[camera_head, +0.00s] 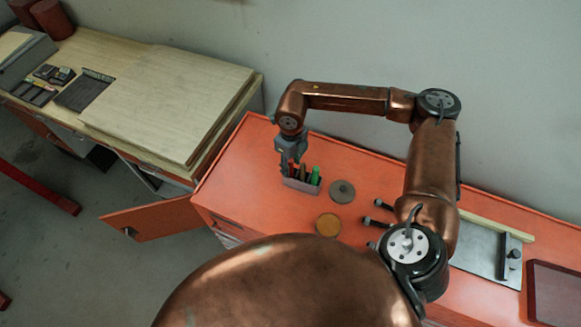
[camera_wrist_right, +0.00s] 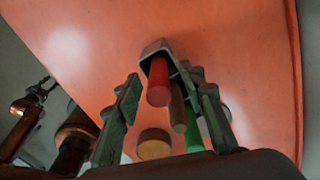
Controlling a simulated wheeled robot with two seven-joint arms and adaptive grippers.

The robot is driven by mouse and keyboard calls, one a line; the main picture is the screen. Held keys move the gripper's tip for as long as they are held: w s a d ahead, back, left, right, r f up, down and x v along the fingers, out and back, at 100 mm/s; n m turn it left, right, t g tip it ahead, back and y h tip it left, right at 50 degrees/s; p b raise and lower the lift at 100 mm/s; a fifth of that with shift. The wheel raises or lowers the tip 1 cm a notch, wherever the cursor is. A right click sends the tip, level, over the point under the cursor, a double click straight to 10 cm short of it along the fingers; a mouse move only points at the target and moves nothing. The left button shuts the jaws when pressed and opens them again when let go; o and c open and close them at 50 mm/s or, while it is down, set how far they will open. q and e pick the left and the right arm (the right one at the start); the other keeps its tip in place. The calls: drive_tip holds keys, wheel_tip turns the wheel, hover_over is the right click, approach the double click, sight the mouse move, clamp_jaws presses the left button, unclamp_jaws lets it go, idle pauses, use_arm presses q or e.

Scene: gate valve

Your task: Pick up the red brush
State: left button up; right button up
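The red brush (camera_wrist_right: 158,85) stands in a small grey holder with a brown brush (camera_wrist_right: 177,110) and a green one (camera_wrist_right: 192,122). In the head view the holder (camera_head: 302,186) is on the orange cabinet top, and the red brush is largely hidden by my right gripper (camera_head: 288,166). This gripper points down over the left part of the holder. In the right wrist view my right gripper (camera_wrist_right: 168,86) is open, its fingers apart on either side of the brushes. I cannot tell whether they touch anything.
A grey disc (camera_head: 342,191) and an orange-brown disc (camera_head: 328,225) lie right of the holder. Several dark bolts (camera_head: 381,205) lie farther right. The orange cabinet top (camera_head: 235,165) is clear left of the holder. A wooden bench (camera_head: 165,105) stands at the left, and a wall is behind.

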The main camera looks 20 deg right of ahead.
drive_tip(key=shift+f, duration=0.95)
clamp_jaws()
